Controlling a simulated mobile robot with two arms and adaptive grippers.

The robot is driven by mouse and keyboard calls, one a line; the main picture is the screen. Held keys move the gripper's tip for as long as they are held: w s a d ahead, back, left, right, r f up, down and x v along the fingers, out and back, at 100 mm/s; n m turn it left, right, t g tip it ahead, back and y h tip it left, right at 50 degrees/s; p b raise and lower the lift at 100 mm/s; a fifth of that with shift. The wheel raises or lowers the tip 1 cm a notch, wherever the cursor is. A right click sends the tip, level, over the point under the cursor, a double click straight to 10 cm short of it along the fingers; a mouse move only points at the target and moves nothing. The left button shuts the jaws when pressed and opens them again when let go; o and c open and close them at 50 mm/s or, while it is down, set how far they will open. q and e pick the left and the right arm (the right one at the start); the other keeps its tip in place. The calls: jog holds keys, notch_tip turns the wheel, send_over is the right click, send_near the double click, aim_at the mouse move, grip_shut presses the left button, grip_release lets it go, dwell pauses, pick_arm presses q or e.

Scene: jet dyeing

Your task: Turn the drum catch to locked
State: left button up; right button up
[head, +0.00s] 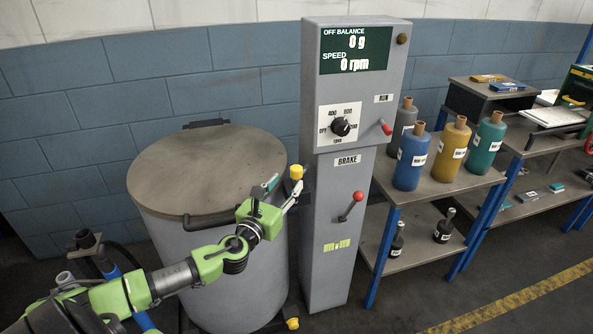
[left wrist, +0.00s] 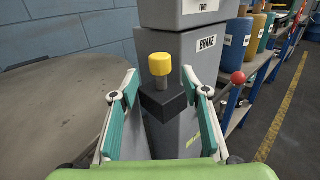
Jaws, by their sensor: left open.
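The drum catch has a yellow knob (head: 296,172) on a short stem. In the left wrist view the yellow knob (left wrist: 160,65) stands upright above a dark block (left wrist: 163,102) at the drum's right side. The drum (head: 210,240) is a grey cylinder with a flat brown-grey lid (head: 200,165) lying on it. My left gripper (head: 281,188) is open and empty at the drum's right rim. In its wrist view the fingers (left wrist: 160,76) frame the knob, one on each side with gaps. I cannot tell whether they touch the block. My right gripper is not in view.
A grey control column (head: 330,240) stands close right of the catch, with a red-knobbed brake lever (head: 357,197) and a display reading 0 rpm (head: 355,50). A shelf (head: 450,190) with several bottles stands further right. Open floor (head: 420,300) lies in front.

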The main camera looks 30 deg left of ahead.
aim_at(294, 174)
pick_arm(q)
jog(key=w, duration=0.2)
jog(key=w+a, duration=0.1)
jog(key=w, duration=0.4)
jog(key=shift+w+a, duration=0.15)
jog(key=shift+w, duration=0.25)
grip_shut()
